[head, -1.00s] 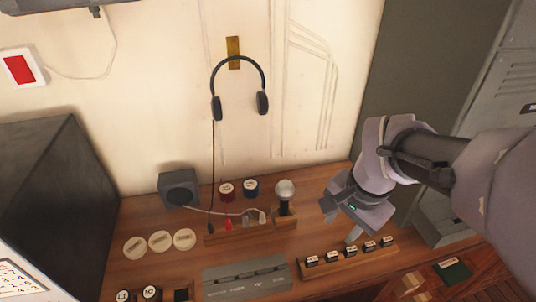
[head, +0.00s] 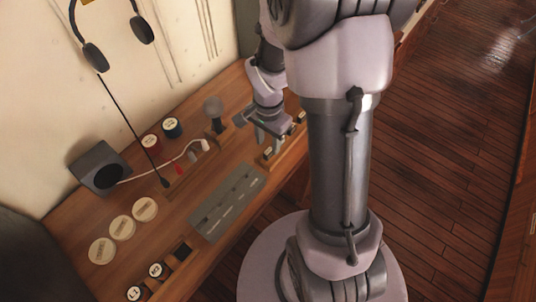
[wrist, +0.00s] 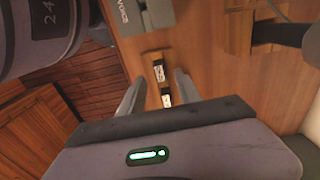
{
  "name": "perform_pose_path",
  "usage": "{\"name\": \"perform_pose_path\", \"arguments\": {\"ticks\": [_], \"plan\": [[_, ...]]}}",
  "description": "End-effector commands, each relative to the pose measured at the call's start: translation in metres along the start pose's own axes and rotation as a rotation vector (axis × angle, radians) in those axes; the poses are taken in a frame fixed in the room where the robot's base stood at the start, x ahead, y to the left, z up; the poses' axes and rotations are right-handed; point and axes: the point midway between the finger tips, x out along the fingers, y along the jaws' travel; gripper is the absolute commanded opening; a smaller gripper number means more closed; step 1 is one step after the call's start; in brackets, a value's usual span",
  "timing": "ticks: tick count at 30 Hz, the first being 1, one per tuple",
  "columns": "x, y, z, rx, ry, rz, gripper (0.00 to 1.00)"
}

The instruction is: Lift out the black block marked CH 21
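My gripper (head: 268,128) is over the wooden rack (head: 288,146) of small black blocks with white labels, at the right part of the desk in the head view. In the wrist view, my gripper (wrist: 160,84) is open, with one finger on each side of the rack. A black block (wrist: 158,73) and a nearer black block (wrist: 166,99) show between the fingers. Their labels are too small to read, so I cannot tell which is CH 21. The other blocks are mostly hidden by my arm and gripper. I see no block held.
A grey panel (head: 228,202) lies left of the rack. A round-headed microphone (head: 214,112) stands behind it, beside a white cable. Wooden floor (head: 440,150) is open at right.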

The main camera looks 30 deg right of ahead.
Motion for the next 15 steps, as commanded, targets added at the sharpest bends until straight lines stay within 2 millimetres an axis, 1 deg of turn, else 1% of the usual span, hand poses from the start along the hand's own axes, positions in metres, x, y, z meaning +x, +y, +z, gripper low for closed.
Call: {"name": "perform_pose_path", "arguments": {"ticks": [1, 4, 6, 12, 14, 15], "plan": [[0.015, 0.002, 0.0, 0.001, -0.003, 0.003, 0.4], [0.03, 0.002, -0.001, 0.0, -0.002, 0.002, 0.4], [0.034, 0.002, -0.001, 0.001, -0.001, 0.001, 0.4], [0.033, 0.001, -0.001, 0.001, 0.0, 0.0, 0.4], [0.033, 0.001, -0.001, 0.001, 0.0, 0.0, 0.28], [0.033, 0.001, -0.001, 0.001, 0.0, 0.0, 0.2]]}}
